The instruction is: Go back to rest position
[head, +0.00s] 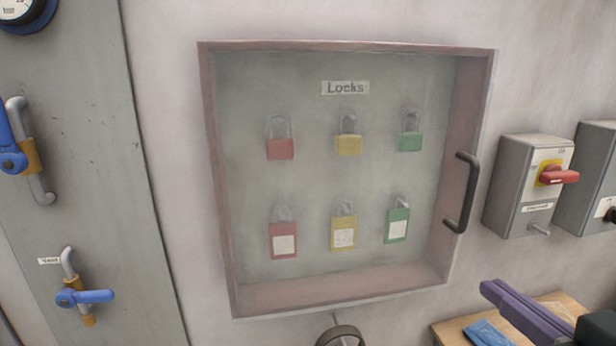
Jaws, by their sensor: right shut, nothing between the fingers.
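My right gripper (494,291) shows at the lower right, with its purple fingers shut and nothing between them. It points up and to the left, above a wooden surface (447,333), and appears clear of the lock cabinet. The lock cabinet (222,180) hangs on the wall in the middle of the view, with its clear door closed. My left gripper is not in the head view.
Red, yellow and green padlocks hang inside the cabinet; its dark handle (464,193) sticks out at right. A grey switch box (512,185) with a red knob is further right. A grey panel (85,150) with blue-handled valves is at left. A blue item (487,333) lies on the wood.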

